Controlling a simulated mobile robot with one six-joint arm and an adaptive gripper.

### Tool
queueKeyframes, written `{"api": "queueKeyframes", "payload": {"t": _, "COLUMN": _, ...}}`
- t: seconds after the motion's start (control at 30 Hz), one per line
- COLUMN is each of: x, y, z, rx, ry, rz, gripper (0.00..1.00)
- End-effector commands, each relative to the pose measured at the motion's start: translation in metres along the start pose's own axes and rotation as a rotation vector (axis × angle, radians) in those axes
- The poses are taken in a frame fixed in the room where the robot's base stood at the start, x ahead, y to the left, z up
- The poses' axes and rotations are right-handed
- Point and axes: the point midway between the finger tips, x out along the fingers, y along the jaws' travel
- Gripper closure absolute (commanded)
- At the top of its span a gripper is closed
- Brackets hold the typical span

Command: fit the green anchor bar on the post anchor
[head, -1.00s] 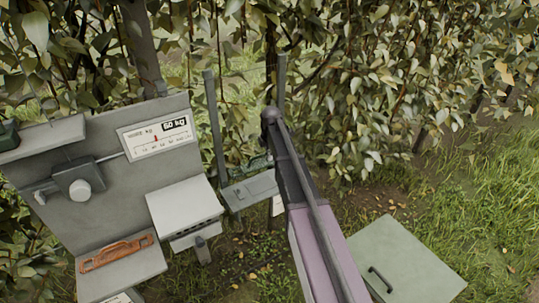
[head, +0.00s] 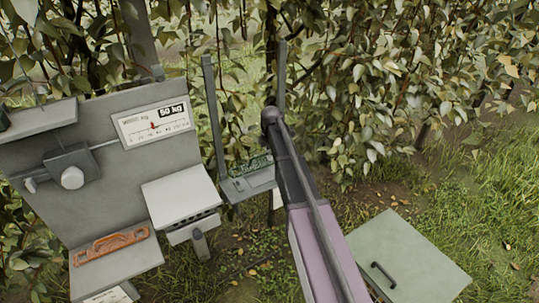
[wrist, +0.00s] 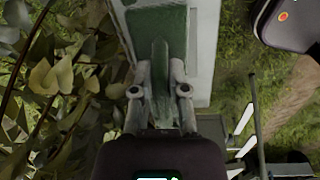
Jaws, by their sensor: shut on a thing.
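My gripper (wrist: 160,72) shows in the wrist view with its two grey fingers closed from both sides on a narrow green piece, which I take for the green anchor bar (wrist: 160,50). The bar points away from the wrist, its far end before a pale panel with a dark green patch. I cannot tell whether the bar touches the panel. In the head view my arm hides the gripper and the bar. I cannot make out the post anchor for certain in either view.
A grey board with a 50 kg scale (head: 154,127) stands at the left, with an orange handle (head: 112,244) on a lower shelf. Grey posts (head: 214,115) flank a small tray (head: 250,186). A pale green lidded box (head: 420,250) lies at the lower right. Dense foliage (head: 400,70) fills the back.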

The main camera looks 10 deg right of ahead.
Motion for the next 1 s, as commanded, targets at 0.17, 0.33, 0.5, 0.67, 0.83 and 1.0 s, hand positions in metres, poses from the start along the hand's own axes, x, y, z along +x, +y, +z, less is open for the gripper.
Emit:
{"api": "queueKeyframes", "payload": {"t": 0.17, "x": 0.0088, "y": -0.0008, "z": 0.0002, "rx": 0.000, "ry": 0.000, "rz": 0.000, "gripper": 1.00}}
{"api": "queueKeyframes", "payload": {"t": 0.33, "x": 0.0115, "y": -0.0011, "z": 0.0002, "rx": 0.000, "ry": 0.000, "rz": 0.000, "gripper": 1.00}}
{"api": "queueKeyframes", "payload": {"t": 0.5, "x": 0.0120, "y": -0.0011, "z": 0.0002, "rx": 0.000, "ry": 0.000, "rz": 0.000, "gripper": 1.00}}
{"api": "queueKeyframes", "payload": {"t": 0.67, "x": 0.0118, "y": -0.0011, "z": 0.0002, "rx": 0.000, "ry": 0.000, "rz": 0.000, "gripper": 1.00}}
{"api": "queueKeyframes", "payload": {"t": 0.83, "x": 0.0118, "y": -0.0012, "z": 0.0001, "rx": 0.000, "ry": 0.000, "rz": 0.000, "gripper": 1.00}}
{"api": "queueKeyframes", "payload": {"t": 1.0, "x": 0.0118, "y": -0.0012, "z": 0.0001, "rx": 0.000, "ry": 0.000, "rz": 0.000, "gripper": 1.00}}
